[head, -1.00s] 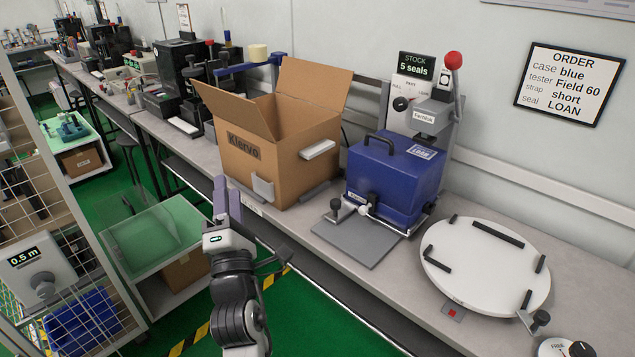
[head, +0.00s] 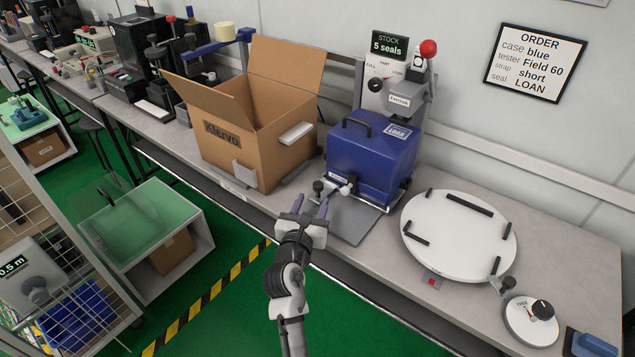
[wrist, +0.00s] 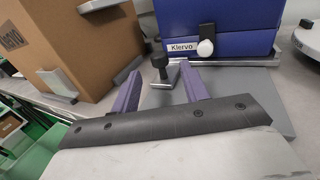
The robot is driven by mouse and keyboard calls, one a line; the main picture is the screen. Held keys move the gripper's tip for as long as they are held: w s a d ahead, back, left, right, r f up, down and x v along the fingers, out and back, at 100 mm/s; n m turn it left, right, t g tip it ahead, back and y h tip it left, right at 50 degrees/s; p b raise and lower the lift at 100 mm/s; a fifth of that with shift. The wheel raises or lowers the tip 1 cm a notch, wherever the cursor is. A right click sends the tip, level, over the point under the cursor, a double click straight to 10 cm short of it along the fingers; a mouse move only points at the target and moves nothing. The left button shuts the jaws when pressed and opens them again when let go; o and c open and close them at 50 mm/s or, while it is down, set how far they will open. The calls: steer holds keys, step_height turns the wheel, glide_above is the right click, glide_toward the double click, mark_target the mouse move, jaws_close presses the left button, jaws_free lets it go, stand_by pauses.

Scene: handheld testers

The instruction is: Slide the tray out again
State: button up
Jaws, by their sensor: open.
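The grey tray (head: 350,222) lies flat on the bench, with its front part showing in front of the blue case (head: 372,158). A black knob (head: 318,187) on a small metal bar stands at the tray's left; it also shows in the wrist view (wrist: 159,66). My gripper (head: 310,204) is open and empty at the bench's front edge, just short of the knob. In the wrist view its purple fingers (wrist: 160,80) lie either side of the line to the knob, which appears just beyond the fingertips. The tray's back part is hidden by the case.
An open cardboard box (head: 255,135) stands close on the left. A sealing press (head: 405,98) rises behind the case. A white round turntable (head: 460,250) with black stops is to the right. A glass-topped cabinet (head: 145,225) stands front left, across open floor.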

mark_target(317, 189)
steer(key=x, duration=0.7)
steer(key=shift+w+p, duration=0.1)
steer(key=shift+p, duration=0.25)
steer(key=shift+a, duration=0.1)
jaws_close()
